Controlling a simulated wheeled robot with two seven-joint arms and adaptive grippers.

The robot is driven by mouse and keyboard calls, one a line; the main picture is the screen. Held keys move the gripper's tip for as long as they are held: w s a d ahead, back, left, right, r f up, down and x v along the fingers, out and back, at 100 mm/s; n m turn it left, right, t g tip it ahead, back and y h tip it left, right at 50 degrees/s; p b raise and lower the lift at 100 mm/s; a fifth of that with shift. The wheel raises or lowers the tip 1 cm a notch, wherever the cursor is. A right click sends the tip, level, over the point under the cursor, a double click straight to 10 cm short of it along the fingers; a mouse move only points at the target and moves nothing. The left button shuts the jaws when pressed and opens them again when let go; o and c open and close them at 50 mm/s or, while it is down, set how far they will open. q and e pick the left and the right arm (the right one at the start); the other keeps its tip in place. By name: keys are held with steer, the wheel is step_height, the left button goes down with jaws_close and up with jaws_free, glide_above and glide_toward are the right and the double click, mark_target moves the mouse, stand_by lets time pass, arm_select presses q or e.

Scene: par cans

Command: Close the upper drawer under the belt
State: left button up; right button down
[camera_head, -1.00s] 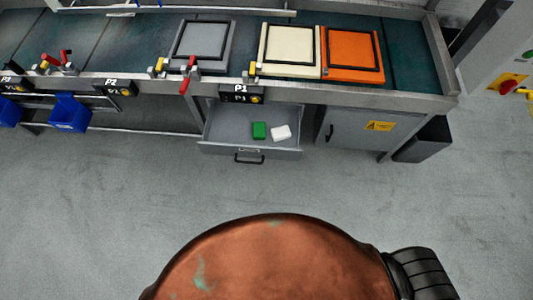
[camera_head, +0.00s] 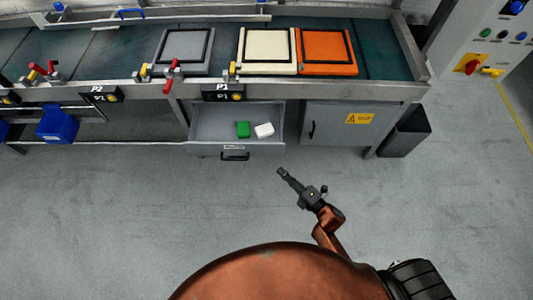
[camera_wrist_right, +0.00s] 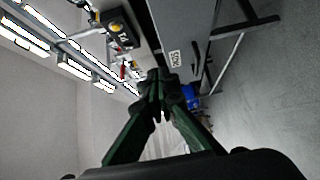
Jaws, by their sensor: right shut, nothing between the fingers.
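The grey drawer (camera_head: 210,149) under the belt stands pulled out, with its black handle (camera_head: 235,156) on the front. My left gripper is not in view.
The belt (camera_head: 110,55) above carries a grey tray (camera_head: 184,66), a cream tray (camera_head: 267,68) and an orange tray (camera_head: 327,67). A grey cabinet (camera_head: 340,132) is right of the drawer, then a dark bin (camera_head: 405,132). A blue bin (camera_head: 57,124) hangs at left. Floor in front is clear.

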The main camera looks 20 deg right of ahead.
steer(key=b, duration=0.2)
glide_toward(259, 144)
steer(key=a, duration=0.4)
steer(key=w, duration=0.2)
steer(key=w+d+b, duration=0.1)
steer(key=w, duration=0.2)
steer(key=shift+d, duration=0.15)
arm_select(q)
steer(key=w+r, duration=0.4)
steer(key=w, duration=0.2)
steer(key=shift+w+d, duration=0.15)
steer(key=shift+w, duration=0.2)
